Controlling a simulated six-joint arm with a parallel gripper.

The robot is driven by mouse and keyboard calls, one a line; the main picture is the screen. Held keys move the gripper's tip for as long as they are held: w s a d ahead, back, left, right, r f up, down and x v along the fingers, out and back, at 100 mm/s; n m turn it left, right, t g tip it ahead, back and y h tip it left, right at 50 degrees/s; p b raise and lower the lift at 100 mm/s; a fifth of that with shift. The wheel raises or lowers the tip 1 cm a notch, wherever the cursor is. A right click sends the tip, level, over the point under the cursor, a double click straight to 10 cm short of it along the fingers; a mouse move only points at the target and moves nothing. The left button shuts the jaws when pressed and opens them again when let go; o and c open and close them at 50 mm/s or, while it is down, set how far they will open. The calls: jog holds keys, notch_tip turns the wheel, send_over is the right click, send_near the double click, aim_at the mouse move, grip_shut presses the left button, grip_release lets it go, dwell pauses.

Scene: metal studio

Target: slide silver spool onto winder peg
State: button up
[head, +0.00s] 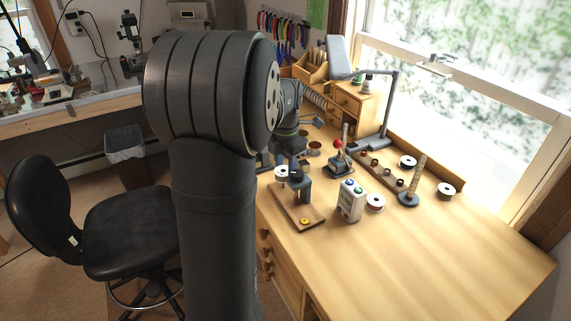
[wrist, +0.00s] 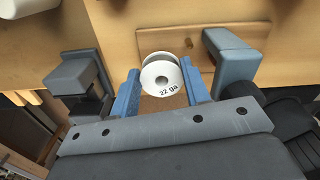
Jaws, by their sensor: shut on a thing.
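My gripper (wrist: 160,95) is shut on a spool with white flanges (wrist: 162,72), one marked "22 ga", held between its blue finger pads. The flanges hide most of the spool's core. In the head view the white spool (head: 281,172) shows beside the wrist, left of a dark upright part and above the bench.
A lamp (head: 382,120) stands behind. The bench's front right is clear.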

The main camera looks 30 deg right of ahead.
aim_at(285, 187)
jog(key=shift+f, duration=1.15)
jog(key=shift+f, duration=0.15)
jog(key=shift+s+a+f, duration=0.15)
jog(key=shift+f, duration=0.4)
jog(key=o, duration=1.1)
jog(key=shift+c, duration=0.2)
notch_tip(285, 187, up, 19)
jog(key=shift+f, duration=0.1)
